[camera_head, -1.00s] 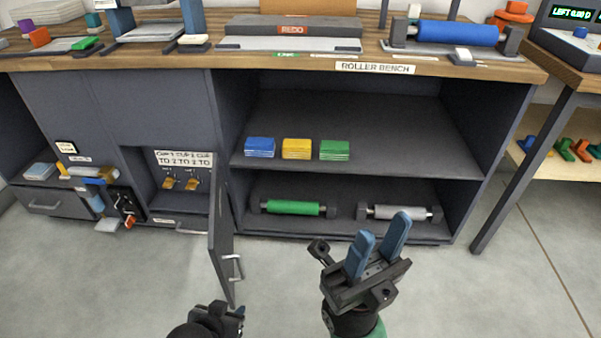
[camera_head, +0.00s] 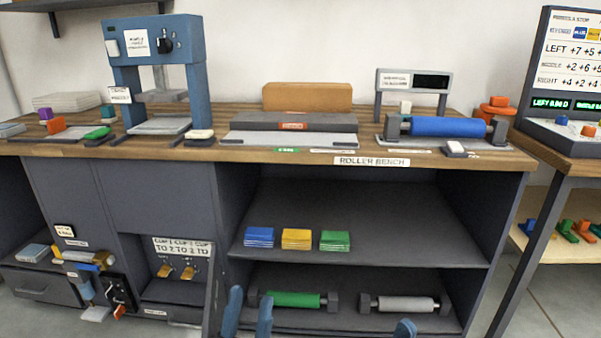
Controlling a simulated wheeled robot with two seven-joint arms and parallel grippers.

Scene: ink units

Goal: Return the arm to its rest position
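My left gripper (camera_head: 248,313) rises from the bottom edge, left of centre, with its two blue fingers upright and apart. No object shows between them. It appears in front of the lower shelf, left of the green roller (camera_head: 292,299). Of my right gripper only a blue fingertip (camera_head: 405,328) shows at the bottom edge, below the grey roller (camera_head: 405,304). The rest of it is cut off, so its opening is hidden. Both arms are below the view.
The roller bench (camera_head: 300,155) spans the view, with a blue roller (camera_head: 446,126) and a blue press (camera_head: 190,75) on top. Blue (camera_head: 259,237), yellow (camera_head: 297,239) and green (camera_head: 335,240) stacks sit on the upper shelf. An open cabinet door (camera_head: 211,300) stands near my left gripper.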

